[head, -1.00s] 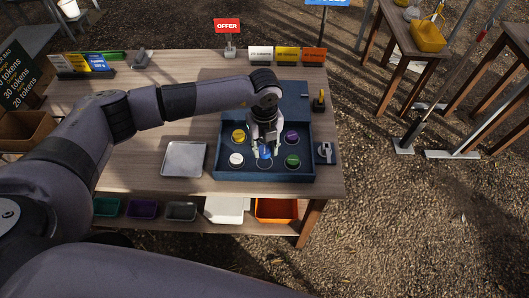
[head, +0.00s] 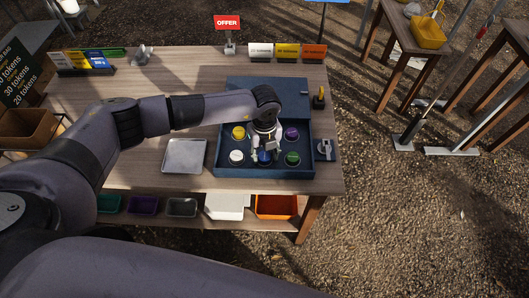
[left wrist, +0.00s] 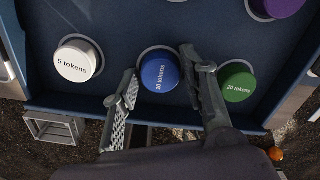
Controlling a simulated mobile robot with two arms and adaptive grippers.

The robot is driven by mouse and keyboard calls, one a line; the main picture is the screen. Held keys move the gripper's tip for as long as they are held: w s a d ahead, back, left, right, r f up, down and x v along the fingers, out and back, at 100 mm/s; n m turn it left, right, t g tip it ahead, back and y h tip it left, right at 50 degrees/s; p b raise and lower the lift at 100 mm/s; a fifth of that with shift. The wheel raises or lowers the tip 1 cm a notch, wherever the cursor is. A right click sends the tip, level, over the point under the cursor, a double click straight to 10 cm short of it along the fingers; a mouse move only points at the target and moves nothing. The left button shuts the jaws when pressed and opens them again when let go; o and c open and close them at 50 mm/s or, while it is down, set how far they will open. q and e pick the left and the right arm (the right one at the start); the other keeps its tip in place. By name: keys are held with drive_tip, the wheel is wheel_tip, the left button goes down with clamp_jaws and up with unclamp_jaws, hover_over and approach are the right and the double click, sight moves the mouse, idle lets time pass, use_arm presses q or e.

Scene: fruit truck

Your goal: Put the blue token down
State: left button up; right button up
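The blue token (head: 265,158), marked 10 tokens, sits at its round spot in the front row of the dark blue token box (head: 222,172). It also shows in the left wrist view (left wrist: 160,75), lying flat with its label up. My left gripper (head: 266,149) is over it with its fingers spread. In the left wrist view, one finger is clear of the token on the left and the other is close along its right side; I cannot tell whether that one touches. My right gripper is not in view.
Beside the blue token are a white token (left wrist: 78,62) and a green token (left wrist: 237,83). Behind are a yellow token (head: 238,132) and a purple token (head: 291,133). A metal tray (head: 185,156) lies left of the box. Bare tabletop (head: 110,170) extends further left.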

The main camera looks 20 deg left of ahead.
sight(265, 156)
use_arm(q)
drive_tip(key=shift+o, duration=1)
drive_tip(key=shift+r, duration=0.65)
wheel_tip(265, 156, up, 11)
drive_tip(key=b, duration=0.2)
